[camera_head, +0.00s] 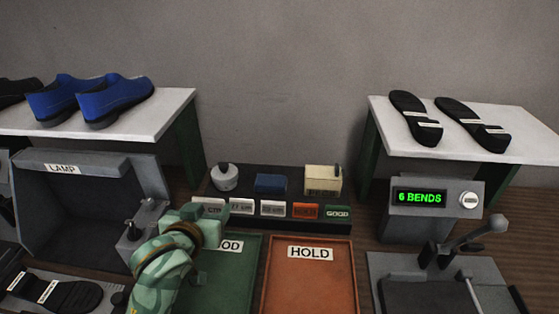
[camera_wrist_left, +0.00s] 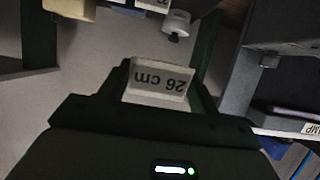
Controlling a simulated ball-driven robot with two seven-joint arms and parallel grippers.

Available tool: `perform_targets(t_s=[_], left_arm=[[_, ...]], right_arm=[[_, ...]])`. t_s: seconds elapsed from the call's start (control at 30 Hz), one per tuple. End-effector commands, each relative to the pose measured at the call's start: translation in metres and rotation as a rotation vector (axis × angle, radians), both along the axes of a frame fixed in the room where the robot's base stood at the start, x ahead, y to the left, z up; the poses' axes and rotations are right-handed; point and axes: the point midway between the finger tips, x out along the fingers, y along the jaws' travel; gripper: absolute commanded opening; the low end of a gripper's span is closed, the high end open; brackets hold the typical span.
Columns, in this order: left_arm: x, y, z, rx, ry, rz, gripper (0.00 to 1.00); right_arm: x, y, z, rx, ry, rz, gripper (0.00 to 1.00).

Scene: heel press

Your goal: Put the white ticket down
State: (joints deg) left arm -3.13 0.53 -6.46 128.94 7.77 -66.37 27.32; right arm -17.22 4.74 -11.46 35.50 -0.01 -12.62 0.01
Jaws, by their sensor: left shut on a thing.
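The white ticket (camera_wrist_left: 158,82), marked "26 cm", is held between the fingers of my left gripper (camera_wrist_left: 157,84) in the left wrist view. Its lettering shows upside down there. In the head view my left gripper (camera_head: 203,222) is at the left end of the ticket rack (camera_head: 290,224), by the far left corner of the green tray (camera_head: 232,270). Several tickets show in the rack's front row: white ones (camera_head: 272,208), an orange one (camera_head: 305,211) and a green "GOOD" one (camera_head: 338,212). I cannot tell there which white ticket is the held one. My right gripper is out of view.
An orange "HOLD" tray (camera_head: 310,285) lies right of the green tray. The grey lamp box (camera_head: 85,205) stands left, and a display (camera_head: 421,197) reading "6 BENDS" stands right, behind a lever press (camera_head: 470,245). Shoes (camera_head: 115,100) and soles (camera_head: 415,118) sit on raised white shelves.

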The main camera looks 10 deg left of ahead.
Motion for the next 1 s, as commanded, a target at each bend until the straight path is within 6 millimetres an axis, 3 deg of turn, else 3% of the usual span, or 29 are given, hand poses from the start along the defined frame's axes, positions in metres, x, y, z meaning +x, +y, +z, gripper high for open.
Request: perform_targets(t_s=[0.27, 0.57, 0.7, 1.0], left_arm=[[0.021, 0.012, -0.017, 0.004, -0.002, 0.008, 0.41], [0.088, 0.045, -0.052, 0.003, -0.002, 0.01, 0.41], [0.107, 0.054, -0.081, 0.002, 0.002, 0.008, 0.41], [0.125, 0.063, -0.102, 0.001, -0.001, 0.007, 0.41]], right_arm=[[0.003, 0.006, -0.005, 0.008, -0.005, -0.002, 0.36], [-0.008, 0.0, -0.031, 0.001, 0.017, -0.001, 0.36], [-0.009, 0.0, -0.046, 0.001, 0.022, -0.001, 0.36], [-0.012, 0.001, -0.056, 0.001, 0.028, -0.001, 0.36]])
